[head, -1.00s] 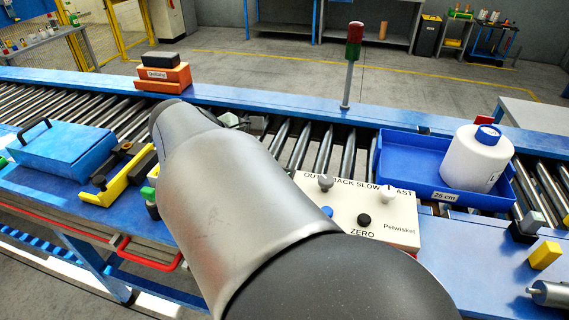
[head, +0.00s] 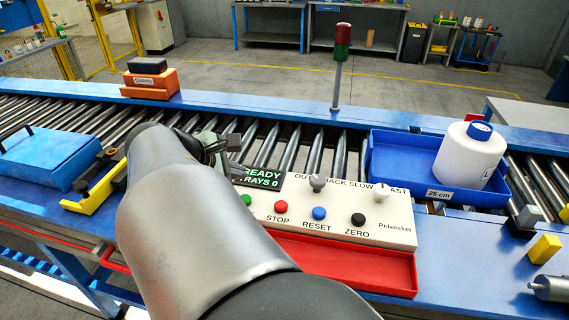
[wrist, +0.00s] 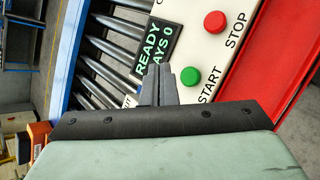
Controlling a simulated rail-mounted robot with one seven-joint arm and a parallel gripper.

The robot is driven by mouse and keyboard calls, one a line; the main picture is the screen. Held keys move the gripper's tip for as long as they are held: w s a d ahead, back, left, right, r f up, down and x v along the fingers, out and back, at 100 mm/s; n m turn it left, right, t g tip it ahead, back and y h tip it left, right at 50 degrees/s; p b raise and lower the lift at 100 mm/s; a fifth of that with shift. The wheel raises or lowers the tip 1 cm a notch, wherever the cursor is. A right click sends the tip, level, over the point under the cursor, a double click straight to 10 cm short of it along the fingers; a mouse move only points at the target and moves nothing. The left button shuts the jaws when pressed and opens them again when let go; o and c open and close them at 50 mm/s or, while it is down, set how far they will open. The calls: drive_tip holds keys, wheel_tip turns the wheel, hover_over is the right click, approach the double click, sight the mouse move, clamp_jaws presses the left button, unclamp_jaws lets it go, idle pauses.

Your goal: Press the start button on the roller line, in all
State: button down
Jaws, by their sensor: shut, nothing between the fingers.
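The white control panel (head: 340,213) lies at the front of the roller line. Its green button (wrist: 190,76), labelled START, shows in the wrist view. The panel's display (wrist: 156,46) reads READY. My gripper (wrist: 160,72) is shut and empty. In the wrist view its fingertips appear between the display and the green button. In the head view my gripper (head: 232,148) is behind the display. Contact with the panel cannot be told.
A blue RESET button (head: 319,213), a black ZERO button (head: 358,218) and knobs sit on the panel. A red tray (head: 345,262) is in front. A signal lamp post (head: 338,85) stands behind the rollers (head: 290,145).

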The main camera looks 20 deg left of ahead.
drive_tip(key=shift+f+b, duration=1.1)
drive_tip(key=shift+f, duration=1.2)
drive_tip(key=shift+f, duration=0.4)
